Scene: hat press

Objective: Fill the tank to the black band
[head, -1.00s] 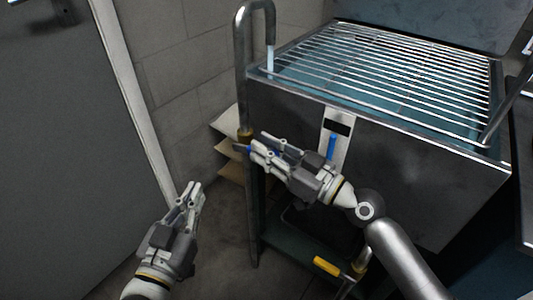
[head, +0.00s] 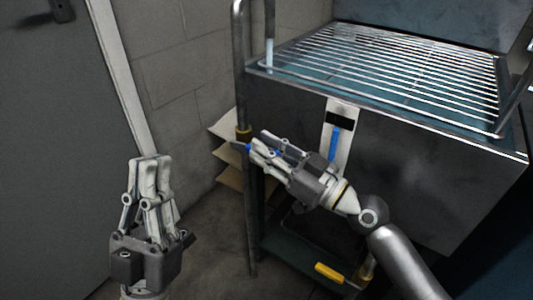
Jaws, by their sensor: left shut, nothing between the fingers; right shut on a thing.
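The steel tank (head: 420,165) has a wire rack (head: 400,65) over blue-tinted water. On its front is a white gauge strip (head: 345,104) with a black band (head: 340,119) and a blue column (head: 334,145). The column's top shows close under the band. A pale water stream (head: 270,52) falls from the pipe spout into the tank. My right gripper (head: 256,146) is shut at the valve on the upright pipe (head: 240,80), on what looks like its blue handle, mostly hidden by the fingers. My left gripper (head: 151,165) is shut and empty, left of the pipe.
A yellow handle (head: 328,273) sits low under the tank by a lower shelf. Tan boards (head: 228,150) stick out behind the pipe. A grey door (head: 50,150) and block wall stand at left. The floor between door and tank looks clear.

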